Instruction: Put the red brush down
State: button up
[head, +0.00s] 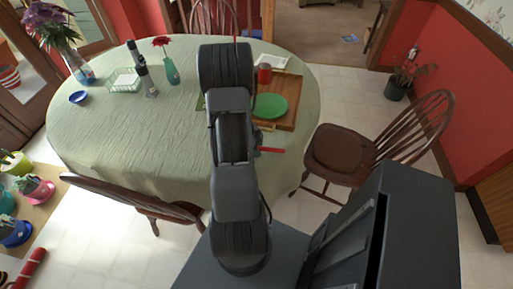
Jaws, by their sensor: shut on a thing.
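A red stick-like thing, which I take to be the red brush (271,150), juts out to the right from behind my arm in the head view. Its left part is hidden by the arm. My gripper (256,142) is almost wholly hidden behind the arm, with only a dark sliver showing beside the red piece. It is shut on the brush. The brush appears in front of the near right part of the table with the green cloth (130,150). I cannot tell its height above the cloth.
A wooden tray (291,117) with a green plate (270,106) and a red cup (264,74) lies right of my arm. The table's near left is clear. Chairs surround it.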

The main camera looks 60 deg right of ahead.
jog(key=o, duration=1)
jog(key=shift+c, duration=0.2)
